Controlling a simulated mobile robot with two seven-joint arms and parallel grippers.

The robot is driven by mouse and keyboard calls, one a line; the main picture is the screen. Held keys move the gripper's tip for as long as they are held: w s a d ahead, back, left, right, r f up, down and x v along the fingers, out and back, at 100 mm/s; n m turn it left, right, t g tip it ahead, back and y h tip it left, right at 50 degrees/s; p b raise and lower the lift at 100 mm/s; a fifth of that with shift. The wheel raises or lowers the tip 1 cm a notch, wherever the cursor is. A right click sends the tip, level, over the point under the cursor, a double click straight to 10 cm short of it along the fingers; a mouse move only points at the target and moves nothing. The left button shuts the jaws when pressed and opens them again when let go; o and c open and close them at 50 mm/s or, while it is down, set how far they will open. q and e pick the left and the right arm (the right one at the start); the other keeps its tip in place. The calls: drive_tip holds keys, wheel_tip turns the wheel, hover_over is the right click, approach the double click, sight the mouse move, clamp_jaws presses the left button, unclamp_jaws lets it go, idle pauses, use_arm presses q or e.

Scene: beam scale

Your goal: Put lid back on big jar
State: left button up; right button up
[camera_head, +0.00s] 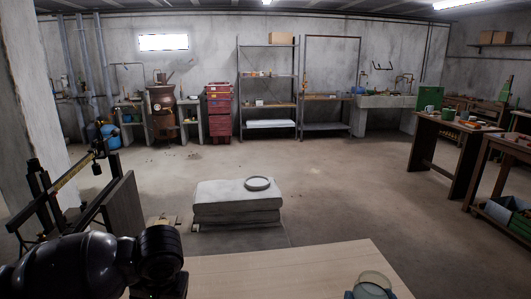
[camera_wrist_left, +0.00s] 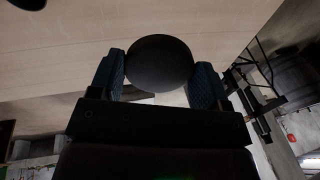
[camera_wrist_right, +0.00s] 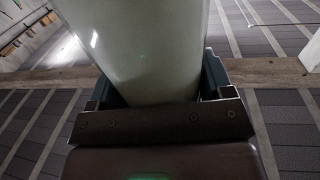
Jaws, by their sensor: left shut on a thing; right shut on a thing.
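My right gripper (camera_head: 371,292) is at the bottom edge of the head view, shut on a pale greenish jar (camera_head: 373,279) at the front of the wooden table. In the right wrist view the jar (camera_wrist_right: 140,45) is a wide, smooth cylinder between the fingers; its ends are out of view there. My left gripper (camera_wrist_left: 159,78) is shut on a dark round lid (camera_wrist_left: 160,58), seen in the left wrist view against the pale wood. In the head view my left arm hides the lid. I cannot tell whether the jar's mouth is open.
The pale wooden table top (camera_head: 270,270) is bare between my arms. A beam scale (camera_head: 72,172) stands at left behind my left arm. Beyond the table, a stack of pale sacks (camera_head: 235,205) carries a grey round dish (camera_head: 257,183). Workbenches (camera_head: 455,130) stand at right.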

use_arm(q)
drive_tip(key=shift+s, duration=0.1)
use_arm(e)
drive_tip(key=shift+s+d+f, duration=0.1)
drive_tip(key=shift+s+f, duration=0.15)
idle(0.3)
use_arm(q)
drive_tip(key=shift+f, duration=0.1)
use_arm(e)
drive_tip(key=a+r+n+g+y, duration=0.1)
drive_tip(key=a+n+g+y, duration=0.3)
drive_tip(key=a+n+y, duration=0.4)
drive_tip(key=a+y, duration=0.3)
drive_tip(key=a, duration=0.4)
drive_tip(key=shift+w+a+y, duration=0.2)
drive_tip(key=shift+w+y, duration=0.05)
drive_tip(key=shift+y, duration=0.05)
